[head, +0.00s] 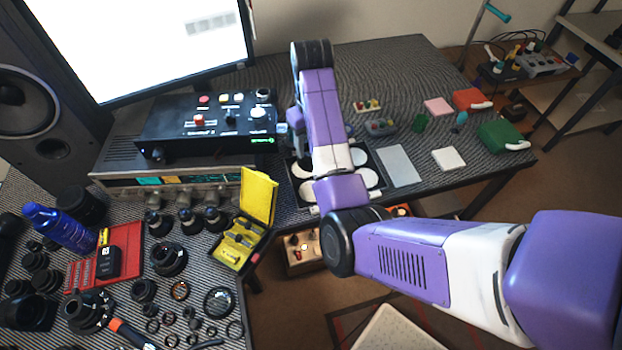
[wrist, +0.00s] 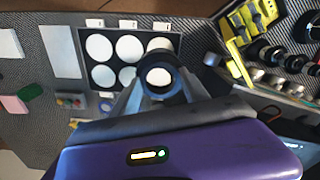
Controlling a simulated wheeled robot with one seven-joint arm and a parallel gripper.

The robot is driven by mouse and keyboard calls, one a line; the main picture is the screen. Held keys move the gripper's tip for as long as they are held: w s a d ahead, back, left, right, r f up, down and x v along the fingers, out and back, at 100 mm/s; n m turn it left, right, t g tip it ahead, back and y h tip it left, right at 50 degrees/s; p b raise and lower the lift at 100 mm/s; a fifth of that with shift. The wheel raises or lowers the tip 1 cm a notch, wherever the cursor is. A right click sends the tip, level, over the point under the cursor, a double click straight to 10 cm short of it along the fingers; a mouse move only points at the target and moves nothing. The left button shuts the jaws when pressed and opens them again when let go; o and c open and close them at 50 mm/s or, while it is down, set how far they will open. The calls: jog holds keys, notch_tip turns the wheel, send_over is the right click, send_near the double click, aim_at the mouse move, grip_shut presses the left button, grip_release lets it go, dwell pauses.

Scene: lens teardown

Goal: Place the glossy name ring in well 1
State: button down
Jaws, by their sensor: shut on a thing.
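The glossy name ring (wrist: 157,60) is a black ring held between the fingers of my gripper (wrist: 159,88) in the wrist view. It is over the black tray (wrist: 115,62) with several round white wells. A white well shows through the ring's opening. I cannot tell whether the ring touches the tray. Small white label cards (wrist: 127,23) stand along the tray's edge; their numbers are too small to read, so I cannot tell which is well 1. In the head view my arm hides the gripper, the ring and part of the tray (head: 293,178).
A grey mat (head: 399,165) and white block (head: 448,158) lie right of the tray in the head view. The black control box (head: 205,128) and yellow case (head: 258,195) stand to its left. Many dark lens parts (head: 168,258) crowd the left table.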

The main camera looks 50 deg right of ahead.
jog(key=shift+s+a+f+b, duration=0.1)
jog(key=shift+f+b, duration=0.6)
jog(key=shift+f, duration=6.9)
jog(key=shift+f, duration=0.15)
jog(key=c, duration=0.6)
grip_release()
jog(key=shift+o, duration=0.2)
